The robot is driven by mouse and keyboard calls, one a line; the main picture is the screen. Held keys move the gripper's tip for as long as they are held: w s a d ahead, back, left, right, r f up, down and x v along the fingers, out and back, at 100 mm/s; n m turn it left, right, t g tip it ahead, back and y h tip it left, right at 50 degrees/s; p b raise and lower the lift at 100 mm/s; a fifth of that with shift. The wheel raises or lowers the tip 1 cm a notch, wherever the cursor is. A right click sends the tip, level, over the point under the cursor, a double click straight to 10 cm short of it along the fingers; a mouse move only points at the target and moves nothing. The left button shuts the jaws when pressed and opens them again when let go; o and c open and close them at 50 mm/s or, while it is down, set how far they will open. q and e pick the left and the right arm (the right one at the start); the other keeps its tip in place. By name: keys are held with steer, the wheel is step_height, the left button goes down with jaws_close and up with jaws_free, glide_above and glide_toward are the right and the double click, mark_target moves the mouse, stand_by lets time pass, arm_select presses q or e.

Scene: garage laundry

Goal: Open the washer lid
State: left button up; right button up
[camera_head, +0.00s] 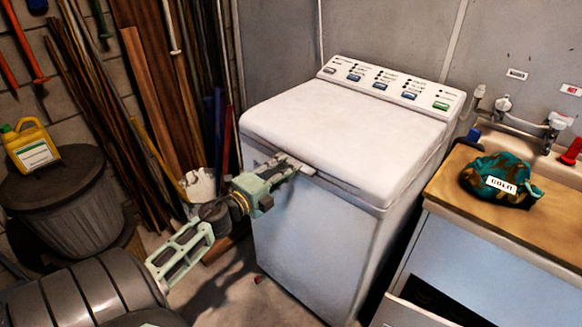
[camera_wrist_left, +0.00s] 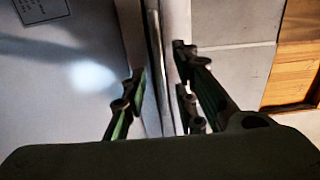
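The white washer (camera_head: 310,240) stands in the middle of the head view. Its lid (camera_head: 345,125) lies flat over the top and looks shut or nearly so. My left gripper (camera_head: 303,167) reaches in from the left and is at the lid's front edge, near its middle. In the left wrist view my left gripper (camera_wrist_left: 160,95) has its fingers apart, one on each side of a narrow upright-looking edge strip (camera_wrist_left: 156,60). I cannot tell whether either finger touches it. My right gripper is not in view.
The control panel (camera_head: 385,82) rises behind the lid. A wooden counter (camera_head: 500,220) with a camouflage cloth bundle (camera_head: 500,180) stands close on the right. A lidded grey bin (camera_head: 70,215) with a yellow jug (camera_head: 30,147) and leaning boards (camera_head: 150,90) are on the left.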

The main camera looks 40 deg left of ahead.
arm_select(q)
steer(key=shift+w, duration=1.2)
steer(key=shift+c, duration=0.4)
jaws_close()
